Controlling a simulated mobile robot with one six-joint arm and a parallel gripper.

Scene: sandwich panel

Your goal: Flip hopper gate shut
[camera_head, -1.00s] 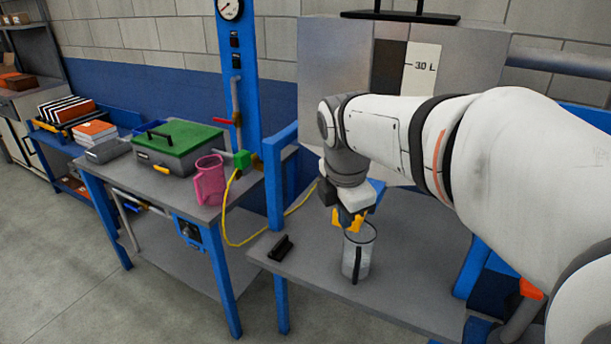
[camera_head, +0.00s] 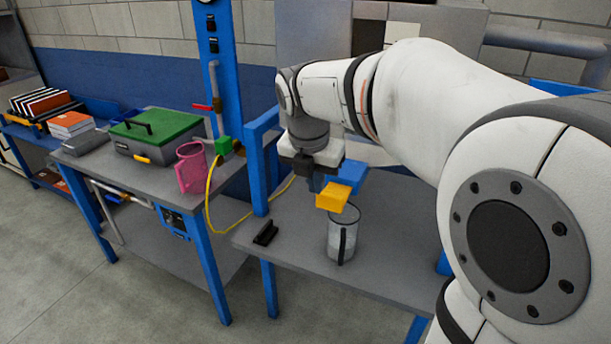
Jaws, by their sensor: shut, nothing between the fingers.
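The grey metal hopper (camera_head: 300,40) stands at the back, mostly hidden behind my arm. A blue piece (camera_head: 349,174) with a yellow block (camera_head: 333,198) shows below my wrist and looks like the hopper gate and its tab. Where it joins the hopper is hidden. My gripper (camera_head: 312,178) is just left of and above the yellow block, its dark fingers shut with nothing in them. I cannot tell whether it touches the gate. A clear jug (camera_head: 335,243) with a black handle stands upright on the bench below the yellow block.
A small black object (camera_head: 266,233) lies on the grey bench (camera_head: 290,265), left of the jug. A blue post (camera_head: 257,165) rises at the bench's left edge. The left table holds a pink jug (camera_head: 190,168) and a green-lidded box (camera_head: 158,135). A yellow hose (camera_head: 209,190) hangs between.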

